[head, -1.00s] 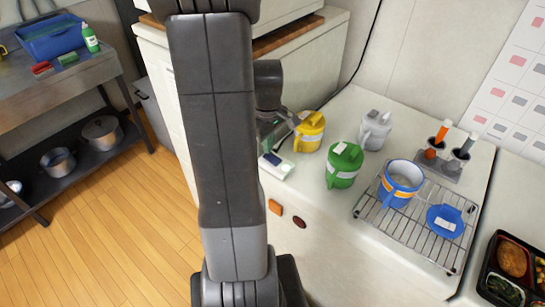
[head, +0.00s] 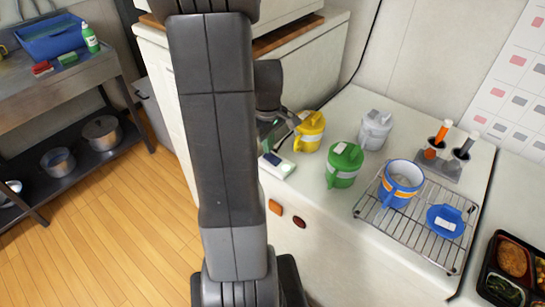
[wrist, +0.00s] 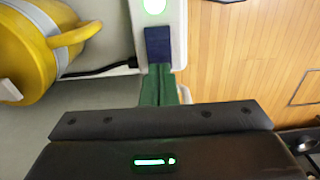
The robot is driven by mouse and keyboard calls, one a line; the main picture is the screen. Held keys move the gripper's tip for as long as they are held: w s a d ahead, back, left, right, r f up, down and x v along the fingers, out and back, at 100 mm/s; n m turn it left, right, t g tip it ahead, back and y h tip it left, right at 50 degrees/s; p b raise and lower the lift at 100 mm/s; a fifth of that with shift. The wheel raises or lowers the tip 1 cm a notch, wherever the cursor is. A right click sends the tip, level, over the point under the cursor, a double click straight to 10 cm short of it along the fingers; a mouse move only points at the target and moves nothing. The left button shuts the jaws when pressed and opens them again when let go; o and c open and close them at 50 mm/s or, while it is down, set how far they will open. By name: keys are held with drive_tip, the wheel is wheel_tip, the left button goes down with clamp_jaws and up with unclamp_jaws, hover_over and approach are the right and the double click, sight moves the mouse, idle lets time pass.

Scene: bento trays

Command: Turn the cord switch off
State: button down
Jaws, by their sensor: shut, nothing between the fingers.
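The cord switch (head: 283,171) is a small white box at the left edge of the white counter, partly hidden by my arm in the head view. In the wrist view the switch (wrist: 178,30) shows a dark blue rocker (wrist: 158,42) and a green lamp (wrist: 155,6), which is lit. A dark cord (wrist: 95,71) runs to it from the left. My gripper (wrist: 159,68) is shut and empty, its green fingers together at the near end of the rocker. Whether they touch it I cannot tell. In the head view my arm hides most of the gripper.
A yellow lidded mug (head: 310,132) stands close beside the switch; it also fills the left of the wrist view (wrist: 25,50). A green mug (head: 343,165), a grey mug (head: 375,130) and a wire rack (head: 415,235) with a blue mug (head: 402,180) are further right.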

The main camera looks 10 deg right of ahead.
drive_tip(key=shift+f+b, duration=0.7)
drive_tip(key=shift+f, duration=0.25)
idle(0.3)
drive_tip(key=shift+r+p, duration=2.85)
drive_tip(key=shift+r, duration=0.75)
drive_tip(key=shift+f, duration=0.1)
wheel_tip(320, 180, down, 7)
drive_tip(key=b, duration=0.5)
drive_tip(key=shift+b, duration=0.35)
